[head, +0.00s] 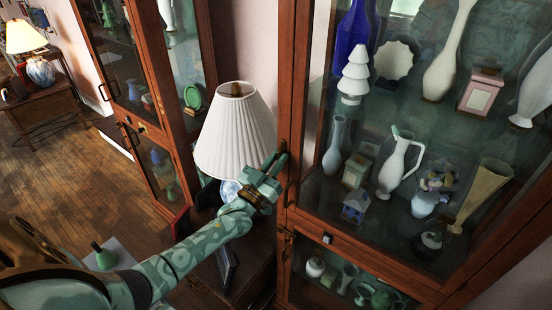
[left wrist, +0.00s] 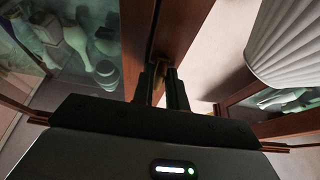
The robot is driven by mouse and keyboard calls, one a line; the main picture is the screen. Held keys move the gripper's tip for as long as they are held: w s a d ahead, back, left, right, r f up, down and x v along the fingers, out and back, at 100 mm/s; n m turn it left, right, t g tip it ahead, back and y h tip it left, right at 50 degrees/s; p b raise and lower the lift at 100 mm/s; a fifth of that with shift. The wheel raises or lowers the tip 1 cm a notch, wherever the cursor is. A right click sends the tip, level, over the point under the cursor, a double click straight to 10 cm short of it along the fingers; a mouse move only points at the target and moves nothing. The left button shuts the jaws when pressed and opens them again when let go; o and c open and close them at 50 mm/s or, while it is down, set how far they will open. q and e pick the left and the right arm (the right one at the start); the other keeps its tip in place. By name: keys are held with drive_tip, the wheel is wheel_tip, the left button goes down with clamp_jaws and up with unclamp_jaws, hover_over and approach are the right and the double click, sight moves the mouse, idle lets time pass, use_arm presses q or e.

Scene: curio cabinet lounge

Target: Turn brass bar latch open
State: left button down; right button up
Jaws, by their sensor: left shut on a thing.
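My left gripper (head: 279,162) reaches the left edge of the right cabinet's upper door (head: 298,120), beside the lamp shade. In the left wrist view its two dark fingers (left wrist: 163,85) are shut at the wooden door frame, on a small brass-coloured piece, seemingly the brass bar latch (left wrist: 171,72). Most of the latch is hidden by the fingers, so its angle cannot be told. In the head view the gripper covers it. The upper door looks closed. My right gripper is in neither view.
A white pleated lamp (head: 235,135) stands close to my left forearm, on a dark low table between two glass cabinets. The right cabinet holds several vases, including a white pitcher (head: 398,165). Open wooden floor (head: 75,180) lies to the left.

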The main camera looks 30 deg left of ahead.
use_arm(q)
drive_tip(key=shift+a+r, duration=0.2)
drive_tip(key=shift+r, duration=0.15)
drive_tip(key=c, duration=1.5)
unclamp_jaws()
drive_tip(key=shift+f, duration=0.15)
drive_tip(key=b+v, duration=0.2)
drive_tip(key=v, duration=1.4)
drive_tip(key=shift+s+a+f, duration=0.1)
